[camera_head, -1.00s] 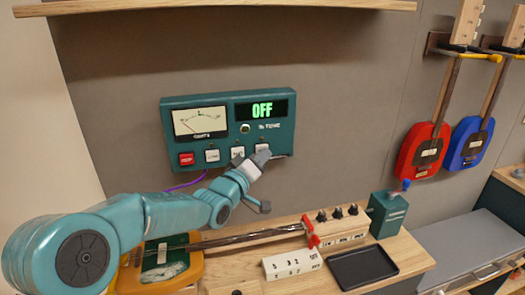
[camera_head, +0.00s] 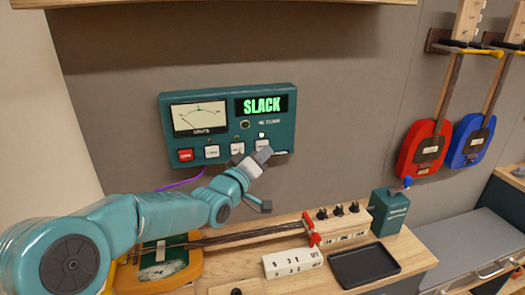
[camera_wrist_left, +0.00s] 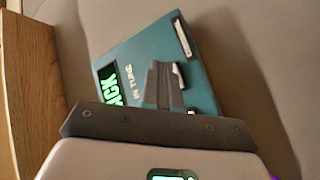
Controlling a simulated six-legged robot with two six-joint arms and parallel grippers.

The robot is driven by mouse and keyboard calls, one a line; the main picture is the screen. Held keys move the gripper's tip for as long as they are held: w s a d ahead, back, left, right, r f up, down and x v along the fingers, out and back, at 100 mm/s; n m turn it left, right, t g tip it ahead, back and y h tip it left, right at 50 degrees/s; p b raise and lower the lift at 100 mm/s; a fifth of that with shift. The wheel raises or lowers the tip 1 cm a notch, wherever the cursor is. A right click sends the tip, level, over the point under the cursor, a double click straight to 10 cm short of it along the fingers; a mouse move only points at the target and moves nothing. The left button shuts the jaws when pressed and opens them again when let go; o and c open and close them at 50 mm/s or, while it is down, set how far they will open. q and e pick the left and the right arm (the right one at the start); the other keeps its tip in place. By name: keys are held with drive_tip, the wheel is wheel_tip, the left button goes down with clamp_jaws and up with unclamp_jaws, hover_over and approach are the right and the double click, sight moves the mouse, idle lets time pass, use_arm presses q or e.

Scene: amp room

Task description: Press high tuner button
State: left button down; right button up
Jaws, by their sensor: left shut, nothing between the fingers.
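The teal tuner box (camera_head: 228,128) hangs on the wall, with a dial at the left and a screen (camera_head: 262,104) reading "SLACK" in green. A red button (camera_head: 185,155) and several white buttons run along its lower edge. The rightmost white button (camera_head: 263,145) has a lit white lamp above it. My left gripper (camera_head: 264,154) is shut and empty, its tips at or just below that button; I cannot tell whether they touch. In the wrist view its shut fingers (camera_wrist_left: 164,85) overlap the tuner box (camera_wrist_left: 150,45) and hide part of its button row. My right gripper is not in view.
Below is a wooden bench with a yellow guitar (camera_head: 165,262), a white block (camera_head: 292,263), a black tray (camera_head: 364,264), a knobbed box (camera_head: 342,225) and a teal box (camera_head: 389,212). A red guitar (camera_head: 424,150) and a blue one (camera_head: 473,140) hang at the right. A shelf overhangs above.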

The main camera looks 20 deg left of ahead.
use_arm(q)
drive_tip(key=shift+d, duration=0.1)
drive_tip(key=shift+f, duration=0.1)
drive_tip(key=s+d+b, duration=0.2)
drive_tip(key=s, duration=0.1)
drive_tip(key=s+b, duration=0.1)
drive_tip(key=shift+s+d+b, duration=0.15)
drive_tip(key=shift+d+b, duration=0.25)
idle(0.8)
